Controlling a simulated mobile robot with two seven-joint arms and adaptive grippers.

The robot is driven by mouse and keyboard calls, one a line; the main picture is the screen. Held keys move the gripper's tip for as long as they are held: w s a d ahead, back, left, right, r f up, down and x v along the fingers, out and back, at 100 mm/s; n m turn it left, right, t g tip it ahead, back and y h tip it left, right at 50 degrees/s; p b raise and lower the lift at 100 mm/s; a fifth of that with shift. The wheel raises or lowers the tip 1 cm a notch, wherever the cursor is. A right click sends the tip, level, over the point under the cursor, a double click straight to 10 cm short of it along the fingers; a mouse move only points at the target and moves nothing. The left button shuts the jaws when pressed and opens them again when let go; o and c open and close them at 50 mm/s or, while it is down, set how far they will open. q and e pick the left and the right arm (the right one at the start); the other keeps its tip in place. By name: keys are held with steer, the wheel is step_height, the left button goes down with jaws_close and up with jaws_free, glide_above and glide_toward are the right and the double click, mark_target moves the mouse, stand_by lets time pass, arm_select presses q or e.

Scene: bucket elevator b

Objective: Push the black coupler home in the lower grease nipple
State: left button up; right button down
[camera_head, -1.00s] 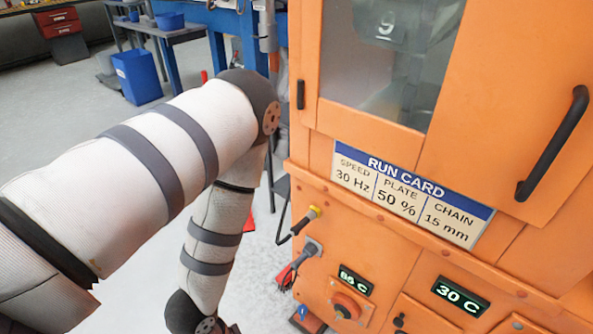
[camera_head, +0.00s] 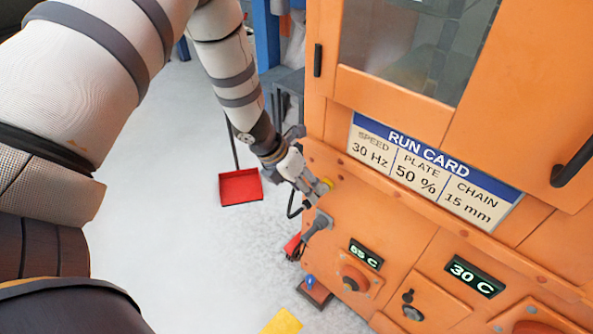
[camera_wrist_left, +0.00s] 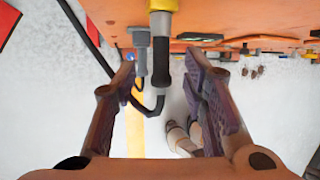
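The black coupler (camera_wrist_left: 162,68) shows in the left wrist view as a black grip on a grey stem, in line with a yellow collar (camera_wrist_left: 163,6) at the orange machine. A black hose bends away from its near end. In the head view the yellow collar (camera_head: 327,184) is on the machine's left front, mostly behind my gripper. I cannot tell how far the coupler is seated. My left gripper (camera_head: 316,188) is at the collar; in the wrist view its two fingers (camera_wrist_left: 158,75) stand apart on either side of the coupler, with gaps. My right gripper is not in view.
A grey plug (camera_head: 318,222) with a cable sits just below on the machine. A red knob (camera_head: 352,278) and a display (camera_head: 366,254) are to its right. A run card (camera_head: 430,172) is above.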

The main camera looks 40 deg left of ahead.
mark_target(304, 202)
arm_select(q)
steer(key=x, duration=0.3)
steer(key=shift+w+d+f, duration=0.1)
steer(key=shift+f, duration=0.1)
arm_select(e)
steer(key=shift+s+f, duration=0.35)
arm_select(q)
steer(key=shift+r, duration=0.1)
jaws_close()
steer(key=shift+s+p, duration=0.35)
steer(key=shift+s, duration=0.25)
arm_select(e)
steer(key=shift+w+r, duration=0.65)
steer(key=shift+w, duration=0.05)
